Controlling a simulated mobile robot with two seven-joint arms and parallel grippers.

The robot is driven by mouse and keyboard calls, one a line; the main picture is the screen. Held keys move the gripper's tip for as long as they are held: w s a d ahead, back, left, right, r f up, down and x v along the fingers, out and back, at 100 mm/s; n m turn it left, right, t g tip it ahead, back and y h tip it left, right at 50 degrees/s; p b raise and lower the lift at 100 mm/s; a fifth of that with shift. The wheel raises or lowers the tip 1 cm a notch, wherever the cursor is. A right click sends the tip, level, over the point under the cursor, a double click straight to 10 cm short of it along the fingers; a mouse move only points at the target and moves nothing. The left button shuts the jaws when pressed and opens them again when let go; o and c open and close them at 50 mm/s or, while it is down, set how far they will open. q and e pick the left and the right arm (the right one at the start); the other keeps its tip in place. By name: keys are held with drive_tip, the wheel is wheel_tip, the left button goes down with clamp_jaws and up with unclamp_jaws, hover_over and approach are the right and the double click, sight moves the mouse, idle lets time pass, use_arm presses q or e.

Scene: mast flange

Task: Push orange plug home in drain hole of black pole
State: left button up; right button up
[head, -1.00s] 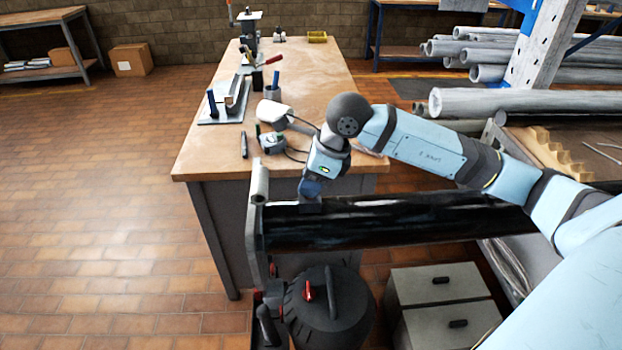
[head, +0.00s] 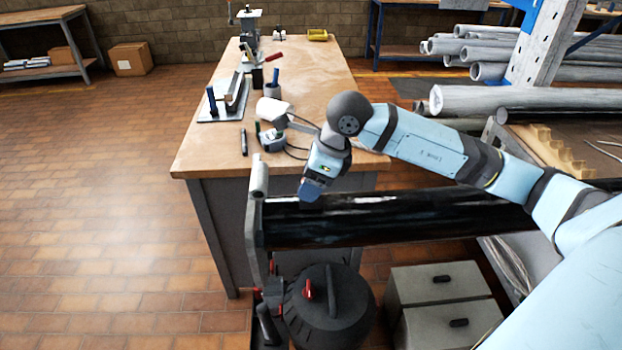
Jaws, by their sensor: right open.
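The black pole (head: 400,222) lies level across the lower middle of the head view, with a grey flange plate (head: 257,215) at its left end. My right gripper (head: 308,196) points down at the pole's upper side near that flange. It is open, and its fingertips are at or just above the pole's surface; I cannot tell if they touch. I cannot see the orange plug or the drain hole; the gripper may cover them. My left gripper is not in view.
A wooden workbench (head: 300,90) stands behind the pole, with a clamp, a pen cup and a tape measure on it. A black lidded drum (head: 330,310) and grey drawer boxes (head: 440,290) stand below the pole. Grey pipes (head: 520,100) lie at the right. The left floor is clear.

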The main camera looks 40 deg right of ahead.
drive_tip(key=v, duration=1.3)
drive_tip(key=shift+r, duration=0.45)
drive_tip(key=shift+f, duration=0.1)
